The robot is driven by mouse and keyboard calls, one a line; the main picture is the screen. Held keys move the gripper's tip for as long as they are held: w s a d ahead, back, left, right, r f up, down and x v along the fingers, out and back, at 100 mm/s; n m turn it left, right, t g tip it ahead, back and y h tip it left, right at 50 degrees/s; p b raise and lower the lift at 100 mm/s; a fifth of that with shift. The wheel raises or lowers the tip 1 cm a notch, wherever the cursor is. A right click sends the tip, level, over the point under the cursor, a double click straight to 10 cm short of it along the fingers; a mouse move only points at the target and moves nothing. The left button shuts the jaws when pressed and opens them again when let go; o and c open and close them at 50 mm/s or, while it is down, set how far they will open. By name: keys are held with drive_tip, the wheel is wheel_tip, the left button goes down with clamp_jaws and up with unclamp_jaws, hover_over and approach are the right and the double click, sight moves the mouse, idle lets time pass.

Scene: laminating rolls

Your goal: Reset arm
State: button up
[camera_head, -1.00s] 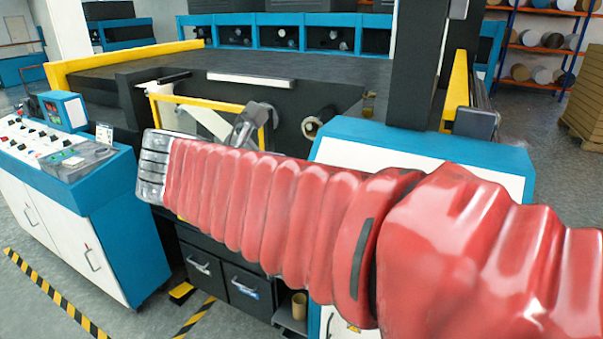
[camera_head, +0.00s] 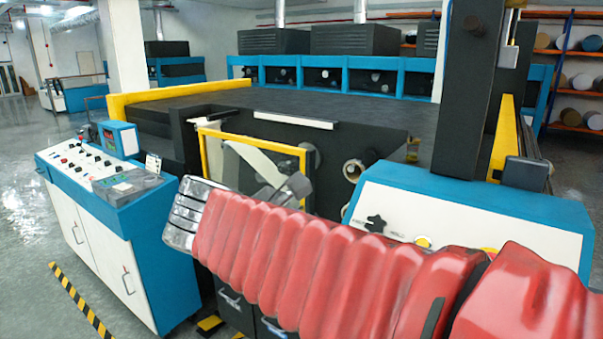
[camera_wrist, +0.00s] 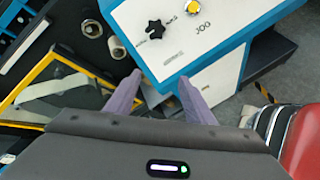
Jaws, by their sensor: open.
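My gripper (camera_wrist: 158,95) is open and empty in the wrist view, its two purple-grey fingers spread apart. Between and beyond them is the lower edge of a blue-trimmed white control panel (camera_wrist: 170,45) with a black knob (camera_wrist: 155,29), a yellow button (camera_wrist: 193,8) and the word JOG. I cannot tell how far the fingers are from the panel. In the head view, my red-sleeved arm (camera_head: 330,260) stretches from lower right towards the middle, in front of the machine. The gripper's grey end is partly hidden behind the arm's silver cuff and sleeve.
A yellow-framed guard (camera_head: 255,133) and a roll end (camera_head: 352,170) are close beyond the arm. A control console (camera_head: 105,200) stands at the left. Dark drawers sit below the arm. The floor at far left is clear, with striped tape (camera_head: 82,299).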

drive_tip(key=s+f+m+g+y, duration=0.25)
drive_tip(key=s+f+m, duration=0.25)
drive_tip(key=f, duration=0.4)
drive_tip(key=s+d+f+m+y, duration=0.5)
drive_tip(key=s+d+m, duration=0.6)
drive_tip(key=m, duration=0.3)
drive_tip(key=shift+s+d+f+m, duration=0.35)
drive_tip(key=shift+s+f+m, duration=0.1)
drive_tip(key=shift+f, duration=0.1)
drive_tip(key=shift+c, duration=0.7)
